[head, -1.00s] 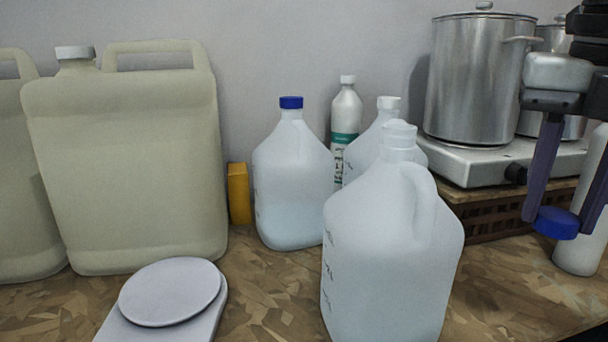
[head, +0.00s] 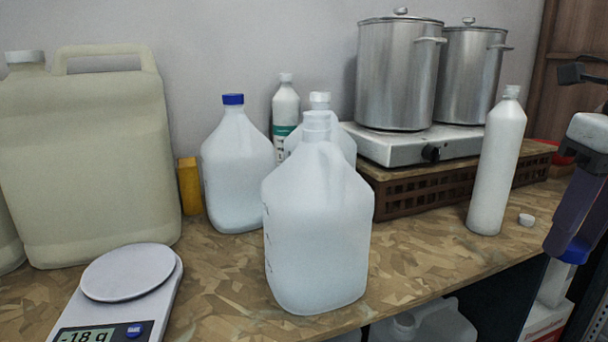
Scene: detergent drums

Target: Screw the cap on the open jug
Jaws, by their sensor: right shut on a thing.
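The open jug (head: 318,230), translucent white with a bare neck, stands upright on the worktop in the middle of the head view. My right gripper (head: 572,242) is at the right edge, pointing down, shut on the blue cap (head: 575,253). The cap shows only partly below the fingers. The gripper and cap are well to the right of the jug and apart from it. My left gripper is not in view.
A jug with a blue cap (head: 236,170) and a white-capped jug (head: 345,138) stand behind. A scale (head: 128,275) lies front left.

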